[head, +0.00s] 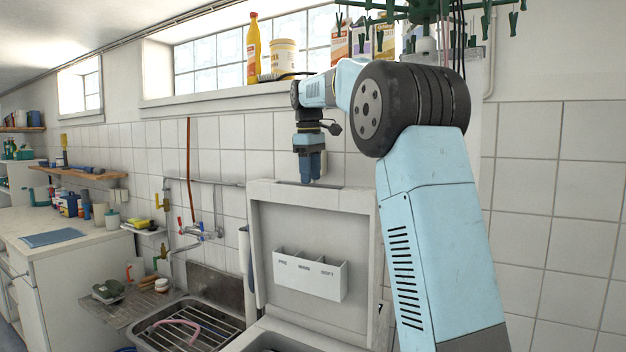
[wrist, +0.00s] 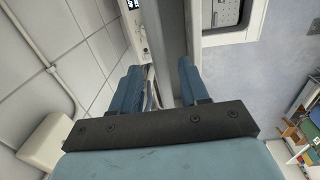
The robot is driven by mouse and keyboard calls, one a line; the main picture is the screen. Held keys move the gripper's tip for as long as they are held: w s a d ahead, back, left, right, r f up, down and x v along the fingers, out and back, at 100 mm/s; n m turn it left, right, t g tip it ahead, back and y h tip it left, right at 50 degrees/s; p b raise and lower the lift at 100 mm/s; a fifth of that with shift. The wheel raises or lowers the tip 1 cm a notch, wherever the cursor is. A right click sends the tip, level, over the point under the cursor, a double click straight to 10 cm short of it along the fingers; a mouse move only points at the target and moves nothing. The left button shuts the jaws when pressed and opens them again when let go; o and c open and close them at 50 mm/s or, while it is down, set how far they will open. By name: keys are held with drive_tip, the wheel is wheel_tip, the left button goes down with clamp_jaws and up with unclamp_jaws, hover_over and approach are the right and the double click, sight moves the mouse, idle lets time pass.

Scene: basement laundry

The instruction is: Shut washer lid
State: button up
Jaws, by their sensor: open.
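The washer lid (head: 300,228) stands raised, near upright, above the washer (head: 290,337), with its inner face and a white dispenser tray (head: 311,274) toward the head camera. My gripper (head: 310,178) points down at the lid's top edge, its fingertips close to or overlapping that edge. In the wrist view my gripper (wrist: 158,82) is open, with its two blue fingers apart. A grey strip that looks like the lid's edge (wrist: 173,45) runs between or beyond them. Whether the fingers touch the lid I cannot tell. Most of the washer's body is out of the head view.
A sink (head: 190,322) with a draining rack and pink hose is left of the washer. Taps and pipes (head: 200,232) are on the tiled wall behind. Bottles and tubs (head: 285,57) stand on the window ledge above. A green hanging peg rack (head: 430,10) is above my arm.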

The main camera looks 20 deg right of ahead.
drive_tip(key=shift+f, duration=0.9)
drive_tip(key=shift+c, duration=0.4)
clamp_jaws()
